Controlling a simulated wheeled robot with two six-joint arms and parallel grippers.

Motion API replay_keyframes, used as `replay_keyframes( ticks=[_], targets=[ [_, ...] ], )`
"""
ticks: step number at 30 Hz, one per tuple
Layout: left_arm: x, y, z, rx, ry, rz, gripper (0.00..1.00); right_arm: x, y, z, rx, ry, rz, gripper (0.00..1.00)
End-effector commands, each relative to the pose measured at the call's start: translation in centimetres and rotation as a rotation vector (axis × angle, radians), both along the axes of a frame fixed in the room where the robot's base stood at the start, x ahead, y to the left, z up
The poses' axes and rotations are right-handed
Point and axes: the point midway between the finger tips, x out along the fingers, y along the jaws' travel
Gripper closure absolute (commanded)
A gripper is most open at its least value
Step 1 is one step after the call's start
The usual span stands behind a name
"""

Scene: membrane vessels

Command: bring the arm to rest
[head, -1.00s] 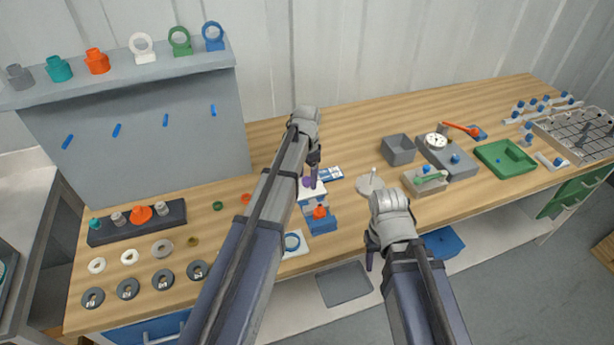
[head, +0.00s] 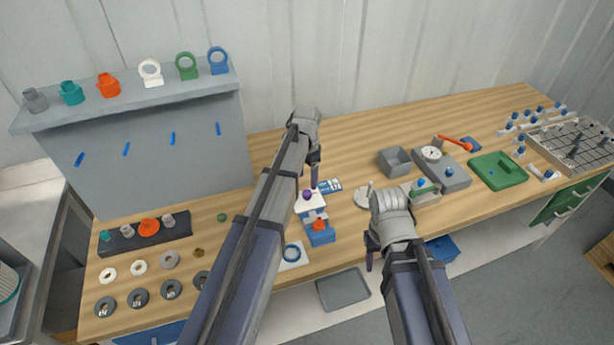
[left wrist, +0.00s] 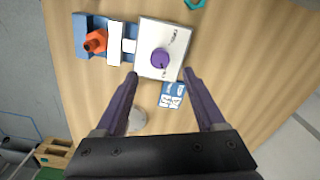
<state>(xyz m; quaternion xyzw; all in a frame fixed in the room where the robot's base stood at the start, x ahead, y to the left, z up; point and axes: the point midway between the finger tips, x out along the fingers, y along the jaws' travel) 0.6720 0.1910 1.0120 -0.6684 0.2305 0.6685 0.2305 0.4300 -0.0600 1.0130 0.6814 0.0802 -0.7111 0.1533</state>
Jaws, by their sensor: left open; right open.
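My left gripper (head: 311,178) is over the bench beside a white plate with a purple knob (head: 307,195). In the left wrist view the left gripper (left wrist: 162,85) has its purple fingers wide apart with nothing between them. The white plate (left wrist: 148,38) with its purple knob (left wrist: 161,58) lies just beyond the fingertips. A blue fixture with an orange fitting (left wrist: 95,40) stands next to the plate. My right gripper (head: 370,255) is at the bench's front edge, its fingers mostly hidden by its wrist; it holds nothing that I can see.
A grey rack (head: 160,150) with rings and fittings stands at the left. Several washers lie before it. A grey open box (head: 394,162), a gauge block (head: 448,172) and a green tray (head: 497,170) are at the right. The bench behind my left gripper is clear.

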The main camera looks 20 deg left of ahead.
Motion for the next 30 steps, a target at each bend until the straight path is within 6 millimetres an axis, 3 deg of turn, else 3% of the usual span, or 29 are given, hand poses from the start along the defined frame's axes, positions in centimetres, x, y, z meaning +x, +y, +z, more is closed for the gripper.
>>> replay_keyframes(
  ticks=[1,4,20,23,30],
  targets=[
    [0.0,0.0,1.0,0.0,0.0,0.0,0.28,0.0,0.0,1.0,0.0,0.0,0.0,0.5],
    [0.0,0.0,1.4,0.0,0.0,0.0,0.28,0.0,0.0,1.4,0.0,0.0,0.001,0.5],
    [-0.3,-0.2,1.3,0.001,0.001,0.001,0.28,0.0,0.0,1.3,0.0,0.0,0.001,0.5],
    [-2.4,-1.9,1.0,0.007,0.005,0.02,0.28,0.0,0.0,1.0,0.0,0.0,0.0,0.5],
    [-14.3,-9.4,-0.3,0.058,0.018,0.166,0.28,0.0,0.0,-0.4,0.0,0.0,0.0,0.5]
  ],
)
